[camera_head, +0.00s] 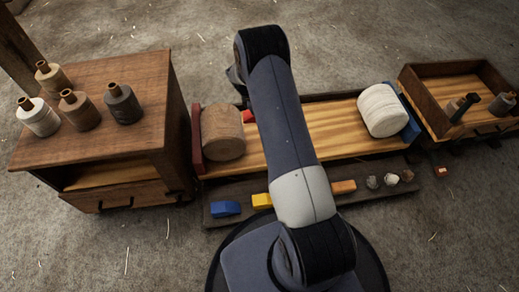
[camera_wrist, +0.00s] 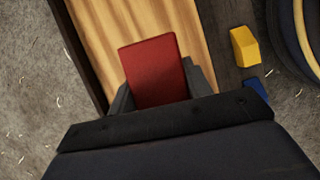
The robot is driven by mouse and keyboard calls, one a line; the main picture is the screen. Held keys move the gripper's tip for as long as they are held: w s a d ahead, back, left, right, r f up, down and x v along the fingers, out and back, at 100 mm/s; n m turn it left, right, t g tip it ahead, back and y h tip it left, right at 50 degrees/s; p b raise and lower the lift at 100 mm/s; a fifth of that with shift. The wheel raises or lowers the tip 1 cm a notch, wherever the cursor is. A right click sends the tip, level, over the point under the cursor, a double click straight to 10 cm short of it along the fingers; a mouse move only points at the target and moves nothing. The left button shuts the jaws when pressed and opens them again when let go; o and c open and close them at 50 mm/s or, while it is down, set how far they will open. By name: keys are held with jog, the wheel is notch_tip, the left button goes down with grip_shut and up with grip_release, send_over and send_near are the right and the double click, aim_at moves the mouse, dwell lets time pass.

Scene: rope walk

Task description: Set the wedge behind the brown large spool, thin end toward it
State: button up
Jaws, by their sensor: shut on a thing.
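The brown large spool (camera_head: 222,132) lies on its side at the left end of the plank-floored tray (camera_head: 275,150), beside its red end board. A red wedge (camera_wrist: 155,70) is held between the fingers of my gripper (camera_wrist: 158,88), over the planks in the wrist view.
A white spool (camera_head: 381,110) lies at the tray's right end, by a blue end board. On the dark front ledge are blue (camera_head: 225,208), yellow (camera_head: 262,200) and orange (camera_head: 343,187) blocks and small round pieces. A cabinet (camera_head: 110,130) with several bottles stands left, an open box (camera_head: 440,97) right.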

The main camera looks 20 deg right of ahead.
jog(key=shift+n, duration=0.5)
jog(key=f+b, duration=0.3)
jog(key=f, duration=0.6)
jog(key=f+b, duration=0.4)
jog(key=f, duration=0.6)
jog(key=shift+w+d+f, duration=0.1)
jog(key=shift+w+d, duration=0.1)
jog(key=shift+f+b, duration=0.2)
jog(key=shift+b, duration=0.2)
jog(key=o, duration=1.2)
jog(key=shift+c, duration=0.2)
jog(key=shift+r, duration=0.15)
jog(key=shift+r+p, duration=0.25)
jog(key=shift+p, duration=0.15)
jog(key=s+p+v, duration=0.1)
jog(key=p+v, duration=0.3)
jog(key=v, duration=0.7)
jog(key=shift+w+a+r+p, duration=0.2)
jog(key=shift+w+r+p, duration=0.1)
jog(key=shift+w+p, duration=0.1)
